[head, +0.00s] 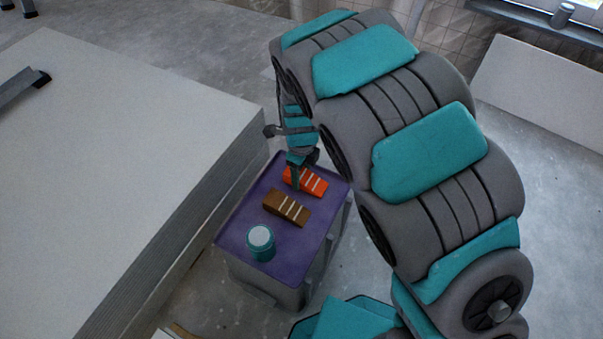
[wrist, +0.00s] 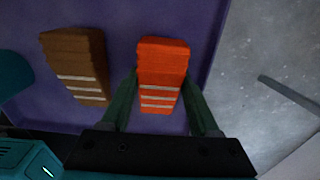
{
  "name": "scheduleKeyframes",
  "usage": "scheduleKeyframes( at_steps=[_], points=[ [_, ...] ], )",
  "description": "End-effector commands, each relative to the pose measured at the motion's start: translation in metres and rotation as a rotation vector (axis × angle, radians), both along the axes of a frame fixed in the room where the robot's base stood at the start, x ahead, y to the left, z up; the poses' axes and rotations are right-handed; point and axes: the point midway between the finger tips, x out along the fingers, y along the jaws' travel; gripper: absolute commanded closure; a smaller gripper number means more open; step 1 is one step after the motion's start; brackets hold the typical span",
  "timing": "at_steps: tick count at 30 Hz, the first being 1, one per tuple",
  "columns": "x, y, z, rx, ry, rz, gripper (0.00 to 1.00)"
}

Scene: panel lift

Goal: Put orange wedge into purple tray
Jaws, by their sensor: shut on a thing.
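The orange wedge (head: 306,182) has white stripes and is at the far end of the purple tray (head: 234,229). In the wrist view the orange wedge (wrist: 163,72) sits between the two fingers of my gripper (wrist: 162,98), over the purple surface (wrist: 119,55). My gripper (head: 297,172) is shut on the wedge, reaching down from above. I cannot tell whether the wedge touches the tray surface. My fingers hide part of the wedge in the head view.
A brown striped wedge (head: 287,207) and a teal jar with a pale lid (head: 261,242) stand on the purple tray beside the orange wedge. A stack of large pale panels (head: 120,170) is close on the left. Bare grey floor (wrist: 265,60) lies past the tray edge.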

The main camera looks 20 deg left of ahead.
Motion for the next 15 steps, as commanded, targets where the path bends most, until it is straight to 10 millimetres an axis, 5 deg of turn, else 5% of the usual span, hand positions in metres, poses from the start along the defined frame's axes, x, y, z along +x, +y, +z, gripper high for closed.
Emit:
scheduleKeyframes(
  at_steps=[7,8,15],
  points=[
    [0.0001,-0.0002,-0.0027,-0.001,0.001,0.0,0.96],
    [0.0001,-0.0001,-0.0025,0.0,0.001,0.0,0.35],
    [0.0001,0.0,-0.0023,0.0,0.0,0.0,0.08]
  ],
)
